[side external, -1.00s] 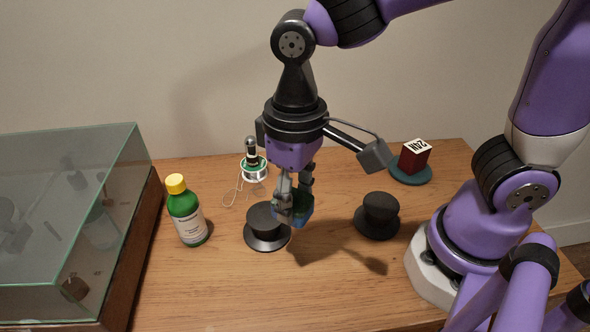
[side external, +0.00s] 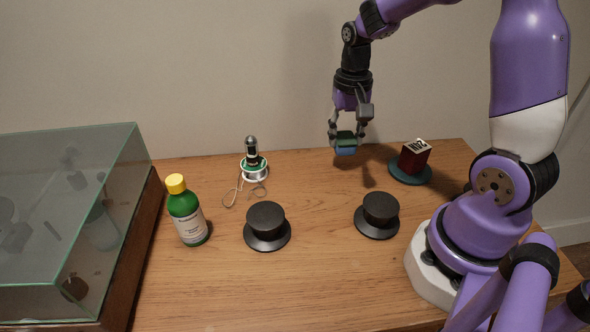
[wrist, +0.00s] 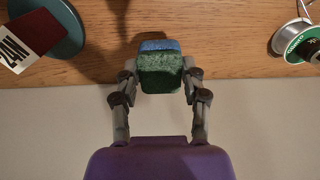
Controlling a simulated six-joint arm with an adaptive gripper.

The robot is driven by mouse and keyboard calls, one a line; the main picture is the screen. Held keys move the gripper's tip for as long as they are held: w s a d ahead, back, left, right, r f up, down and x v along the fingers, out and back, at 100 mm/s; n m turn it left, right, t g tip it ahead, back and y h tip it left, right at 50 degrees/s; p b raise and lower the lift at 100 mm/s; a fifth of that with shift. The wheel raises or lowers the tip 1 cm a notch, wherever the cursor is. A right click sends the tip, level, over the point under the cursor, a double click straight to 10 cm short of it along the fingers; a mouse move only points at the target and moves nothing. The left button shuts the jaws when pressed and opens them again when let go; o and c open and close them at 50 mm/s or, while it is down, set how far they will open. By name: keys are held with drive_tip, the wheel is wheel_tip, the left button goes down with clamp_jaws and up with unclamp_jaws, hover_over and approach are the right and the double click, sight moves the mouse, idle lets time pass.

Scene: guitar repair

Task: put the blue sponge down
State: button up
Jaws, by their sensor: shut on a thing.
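The blue sponge (side external: 347,151) has a green scouring layer on its upper side. My gripper (side external: 346,138) is shut on it, one finger on each side, and holds it in the air near the back edge of the table. In the wrist view the sponge (wrist: 159,72) sits between the two fingertips of my gripper (wrist: 160,78), its green face toward the camera and the blue part beyond it. The wooden table (side external: 310,180) below it is bare.
A dark red block (side external: 414,160) on a teal round base (side external: 408,178) stands to the right. Two black hat-shaped objects (side external: 267,226) (side external: 379,214) stand nearer. A solder spool (side external: 254,171), a green bottle (side external: 187,212) and a glass-lidded case (side external: 70,225) are to the left.

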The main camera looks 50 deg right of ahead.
sight(345, 149)
drive_tip(key=shift+d+f, duration=0.3)
drive_tip(key=shift+d, duration=0.1)
drive_tip(key=shift+d+f, duration=0.1)
drive_tip(key=shift+f, duration=0.2)
drive_tip(key=shift+w+f, duration=0.1)
drive_tip(key=shift+f, duration=1.6)
drive_tip(key=shift+f, duration=0.15)
drive_tip(key=o, duration=0.7)
drive_tip(key=shift+c, duration=0.2)
